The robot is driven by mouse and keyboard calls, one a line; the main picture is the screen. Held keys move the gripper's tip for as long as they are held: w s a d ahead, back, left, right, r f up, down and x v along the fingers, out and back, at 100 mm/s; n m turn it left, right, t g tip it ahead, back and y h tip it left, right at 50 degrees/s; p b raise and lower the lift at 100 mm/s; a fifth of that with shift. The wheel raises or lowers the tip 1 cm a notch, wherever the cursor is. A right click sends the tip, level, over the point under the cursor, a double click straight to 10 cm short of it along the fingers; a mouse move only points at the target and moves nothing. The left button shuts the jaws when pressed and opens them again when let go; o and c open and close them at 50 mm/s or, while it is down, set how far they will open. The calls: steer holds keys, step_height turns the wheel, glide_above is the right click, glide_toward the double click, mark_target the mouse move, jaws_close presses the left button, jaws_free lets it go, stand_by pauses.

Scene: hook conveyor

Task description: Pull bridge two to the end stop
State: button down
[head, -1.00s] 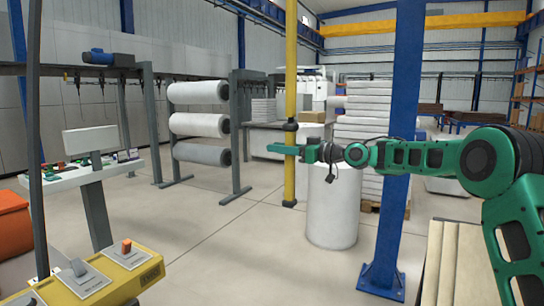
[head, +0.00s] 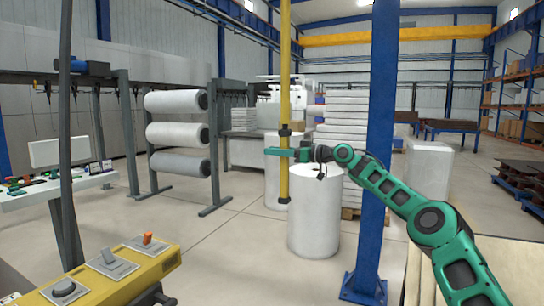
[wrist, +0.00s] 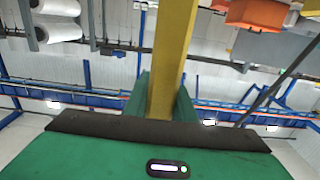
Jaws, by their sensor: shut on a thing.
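A yellow vertical pole (head: 285,80) hangs down from above in the middle of the head view, with dark collars and its lower end a little above the floor. My gripper (head: 283,152), green with a dark wrist, is shut around this pole below the collars. In the wrist view the yellow pole (wrist: 172,50) runs between the two green fingers (wrist: 163,105). No label on the pole can be read, so I cannot tell the bridge number. The top of the pole is out of view, and no end stop can be made out.
A blue column (head: 380,120) stands close by on the right. A white drum (head: 314,215) stands just right of the pole. White rolls (head: 178,130) hang on a rack to the left. A yellow control box (head: 110,270) is front left. Open floor lies between.

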steer(key=w, duration=0.3)
steer(key=shift+d+r, duration=0.1)
steer(key=shift+d, duration=0.15)
steer(key=c, duration=1.5)
jaws_free()
steer(key=shift+s+a, duration=0.1)
steer(key=shift+d, duration=0.2)
steer(key=v, duration=1)
steer(key=shift+d, duration=0.35)
